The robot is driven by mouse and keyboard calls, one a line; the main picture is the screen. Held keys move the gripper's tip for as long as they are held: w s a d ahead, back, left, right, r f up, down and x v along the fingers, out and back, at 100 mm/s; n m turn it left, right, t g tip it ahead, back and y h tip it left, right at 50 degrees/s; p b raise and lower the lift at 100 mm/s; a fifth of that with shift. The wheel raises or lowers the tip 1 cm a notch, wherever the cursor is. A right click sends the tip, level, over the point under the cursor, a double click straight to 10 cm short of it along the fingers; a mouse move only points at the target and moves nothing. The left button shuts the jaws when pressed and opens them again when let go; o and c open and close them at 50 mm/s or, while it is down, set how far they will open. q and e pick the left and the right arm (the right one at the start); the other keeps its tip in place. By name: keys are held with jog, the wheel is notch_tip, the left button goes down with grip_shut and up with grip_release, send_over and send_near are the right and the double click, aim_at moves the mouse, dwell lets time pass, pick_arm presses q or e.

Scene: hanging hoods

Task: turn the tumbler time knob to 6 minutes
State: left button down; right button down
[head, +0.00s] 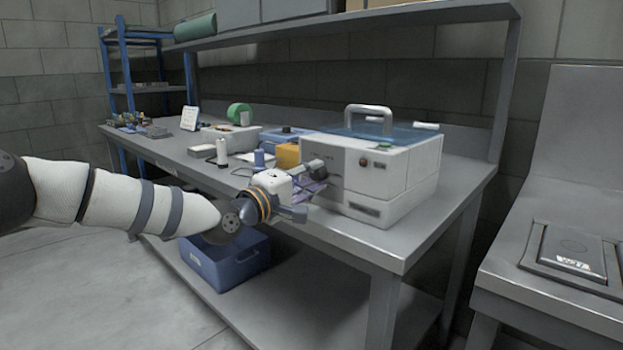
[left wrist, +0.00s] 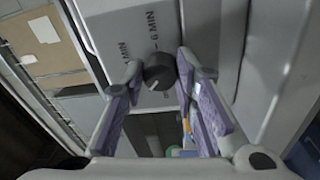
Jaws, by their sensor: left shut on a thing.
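The tumbler (head: 395,165) is a light grey and white box with a blue lid and a top handle, on the workbench. In the left wrist view its dark round time knob (left wrist: 160,71) sits on the front panel, with a pale pointer line slanting toward the lower left. A "6 MIN" label lies above the knob, and another "MIN" label is to its left. My left gripper (left wrist: 158,78) is shut on the knob, one finger on either side. In the head view the left gripper (head: 308,182) is at the tumbler's front, largely covering the knob. My right gripper is not in view.
The workbench (head: 395,240) also holds a yellow box (head: 287,155), a white spool (head: 222,152) and a green tape roll (head: 240,114), left of the tumbler. A blue bin (head: 225,265) stands on the lower shelf. The bench's front right corner is clear.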

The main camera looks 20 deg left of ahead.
pick_arm(q)
jog(key=m, duration=0.7)
jog(key=shift+a+h, duration=0.1)
jog(key=shift+h, duration=0.2)
jog(key=m+h+p, duration=0.1)
jog(key=m+p, duration=0.1)
jog(key=m, duration=0.5)
jog(key=shift+w+a+r, duration=0.1)
jog(key=m+p, duration=0.1)
jog(key=m, duration=0.3)
jog(key=shift+g+h, duration=0.3)
jog(key=shift+g, duration=0.1)
jog(key=m+p, duration=0.1)
jog(key=m, duration=0.3)
jog(key=shift+a+r+m, duration=0.1)
jog(key=shift+r+m, duration=0.05)
jog(key=shift+m, duration=0.25)
jog(key=m+g+p, duration=0.1)
jog(key=m, duration=0.5)
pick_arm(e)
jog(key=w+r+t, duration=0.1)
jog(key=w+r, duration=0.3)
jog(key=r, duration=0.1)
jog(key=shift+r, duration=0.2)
pick_arm(q)
jog(key=shift+m, duration=0.3)
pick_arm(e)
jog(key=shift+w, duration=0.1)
